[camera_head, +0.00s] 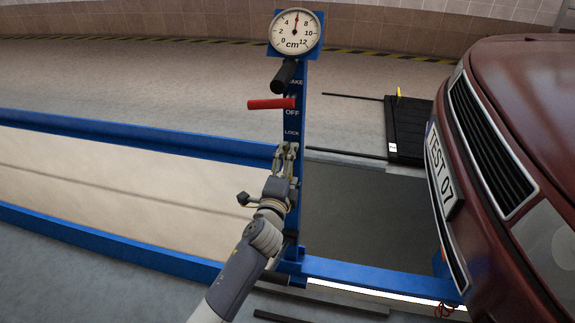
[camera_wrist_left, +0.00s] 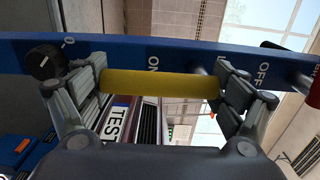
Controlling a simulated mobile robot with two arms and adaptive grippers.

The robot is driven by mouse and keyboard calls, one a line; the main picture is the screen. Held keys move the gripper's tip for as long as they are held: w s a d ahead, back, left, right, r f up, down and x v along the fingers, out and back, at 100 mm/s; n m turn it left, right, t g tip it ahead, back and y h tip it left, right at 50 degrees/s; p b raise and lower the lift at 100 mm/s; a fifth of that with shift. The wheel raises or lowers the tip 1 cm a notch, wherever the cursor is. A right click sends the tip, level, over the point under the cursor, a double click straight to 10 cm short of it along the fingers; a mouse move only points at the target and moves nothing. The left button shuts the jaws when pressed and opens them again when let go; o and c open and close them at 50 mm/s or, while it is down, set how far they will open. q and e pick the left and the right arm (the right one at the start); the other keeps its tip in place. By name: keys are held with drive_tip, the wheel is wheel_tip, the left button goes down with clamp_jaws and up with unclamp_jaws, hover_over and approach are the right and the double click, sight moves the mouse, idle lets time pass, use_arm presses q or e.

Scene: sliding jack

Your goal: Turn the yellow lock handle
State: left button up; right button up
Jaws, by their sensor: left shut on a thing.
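The yellow lock handle (camera_wrist_left: 160,84) shows in the left wrist view as a short bar lying across the picture in front of the blue post (camera_wrist_left: 185,55). My left gripper (camera_wrist_left: 163,88) has a finger at each end of the bar and is shut on it. In the head view my left gripper (camera_head: 287,152) is at the blue post (camera_head: 304,95), just below the LOCK label, and hides the yellow handle there. My right gripper is in neither view.
Above the gripper, the post carries a red lever (camera_head: 270,104), a black handle (camera_head: 284,74) and a round cm gauge (camera_head: 295,33). A black knob (camera_wrist_left: 45,61) shows in the wrist view. A dark red car (camera_head: 500,150) stands at the right. Blue rails (camera_head: 130,134) run left.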

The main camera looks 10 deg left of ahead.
use_arm(q)
drive_tip(key=shift+d, duration=0.1)
drive_tip(key=o, duration=1.3)
drive_tip(key=shift+s, duration=0.1)
drive_tip(key=s, duration=1.2)
drive_tip(key=shift+a, duration=0.25)
drive_tip(key=shift+f, duration=0.1)
